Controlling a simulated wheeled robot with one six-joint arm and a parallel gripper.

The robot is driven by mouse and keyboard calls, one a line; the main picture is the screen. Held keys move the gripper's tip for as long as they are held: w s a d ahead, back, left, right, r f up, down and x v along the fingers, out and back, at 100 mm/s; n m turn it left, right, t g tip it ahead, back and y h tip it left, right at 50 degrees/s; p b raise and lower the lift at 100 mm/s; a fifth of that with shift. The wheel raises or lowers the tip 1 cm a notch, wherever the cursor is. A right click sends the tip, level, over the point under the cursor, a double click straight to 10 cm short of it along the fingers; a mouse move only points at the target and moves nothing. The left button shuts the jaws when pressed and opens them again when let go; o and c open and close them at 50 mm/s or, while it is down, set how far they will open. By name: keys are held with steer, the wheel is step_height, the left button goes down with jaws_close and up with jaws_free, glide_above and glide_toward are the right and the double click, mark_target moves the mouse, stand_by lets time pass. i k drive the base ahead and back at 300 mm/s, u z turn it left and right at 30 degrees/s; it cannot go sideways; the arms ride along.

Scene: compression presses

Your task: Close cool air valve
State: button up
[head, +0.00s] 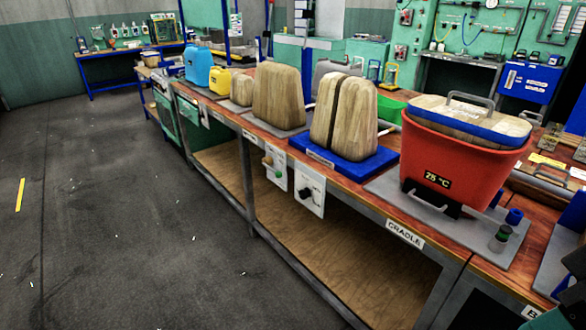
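Two small white control panels hang on the front edge of the long bench. The right panel (309,192) carries a black knob (306,193) and small print. The print is too small to read, so I cannot tell which control, if either, is the cool air valve or whether it is open. My gripper is not in view; I cannot tell whether a dark shape at the bottom right corner is mine.
On the bench (350,190) stand a red container (455,165) reading 25 °C, a split wooden block on a blue base (345,160), and wooden blocks (278,97). A label reads CRADLE (405,234). The grey floor (120,220) left of the bench is clear.

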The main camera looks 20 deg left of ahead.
mark_target(278, 174)
steer(key=k, duration=0.55)
steer(key=u, duration=0.55)
steer(key=i, duration=0.5)
steer(key=u, duration=0.65)
steer(key=i, duration=1.6)
steer(key=z, duration=0.4)
